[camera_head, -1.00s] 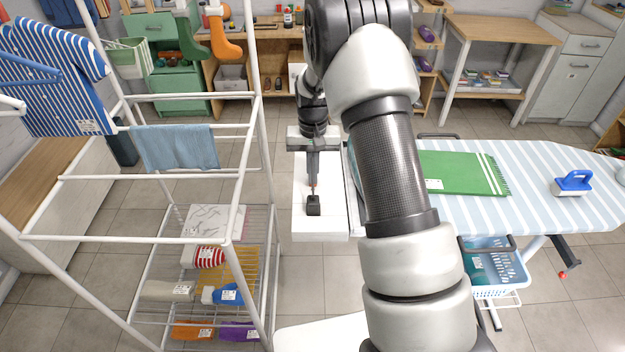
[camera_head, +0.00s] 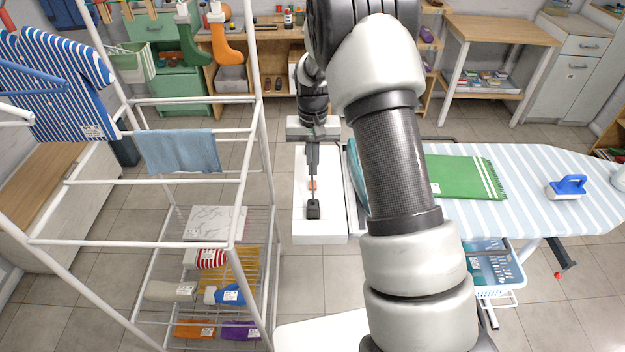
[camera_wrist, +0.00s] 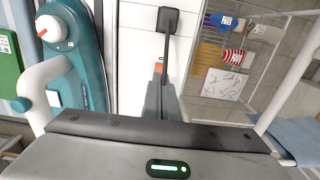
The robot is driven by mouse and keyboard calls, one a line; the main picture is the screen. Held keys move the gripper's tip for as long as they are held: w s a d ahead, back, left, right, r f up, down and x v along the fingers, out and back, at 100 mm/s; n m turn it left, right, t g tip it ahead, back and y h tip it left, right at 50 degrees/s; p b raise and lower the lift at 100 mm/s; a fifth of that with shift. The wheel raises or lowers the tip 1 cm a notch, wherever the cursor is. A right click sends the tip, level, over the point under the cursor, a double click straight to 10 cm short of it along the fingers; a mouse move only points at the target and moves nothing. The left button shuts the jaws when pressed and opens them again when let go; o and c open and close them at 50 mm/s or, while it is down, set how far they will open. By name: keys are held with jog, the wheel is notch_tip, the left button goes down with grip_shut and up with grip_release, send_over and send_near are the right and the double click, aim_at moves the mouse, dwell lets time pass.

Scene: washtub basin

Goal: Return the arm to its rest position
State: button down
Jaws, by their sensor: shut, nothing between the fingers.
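My gripper (camera_head: 313,208) hangs down in the middle of the head view, over a white flat-topped surface (camera_head: 318,240). Its fingers are together with nothing between them. A small orange-red spot shows beside the fingers in both views. My arm is bent and fills the middle of the head view, hiding part of what lies behind it.
A white drying rack (camera_head: 247,190) with a blue cloth (camera_head: 178,151) and a striped shirt (camera_head: 50,85) stands close on the left. An ironing board (camera_head: 530,205) with a green towel (camera_head: 460,177) and a blue-handled iron (camera_head: 567,187) is on the right. A teal appliance (camera_wrist: 75,50) is beside the gripper.

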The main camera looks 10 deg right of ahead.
jog(key=shift+r+p, duration=0.4)
jog(key=shift+r, duration=0.55)
jog(key=s+r+t, duration=0.1)
jog(key=s+r, duration=0.4)
jog(key=r, duration=0.5)
jog(key=s+r+t, duration=0.1)
jog(key=s+r, duration=0.4)
jog(key=r, duration=0.5)
jog(key=s+r+n+t, duration=0.1)
jog(key=s+r, duration=0.2)
jog(key=s, duration=0.7)
jog(key=s+r+n+t, duration=0.1)
jog(key=s+r+t, duration=0.1)
jog(key=s, duration=0.8)
jog(key=shift+r+t+p, duration=0.3)
jog(key=shift+r, duration=0.3)
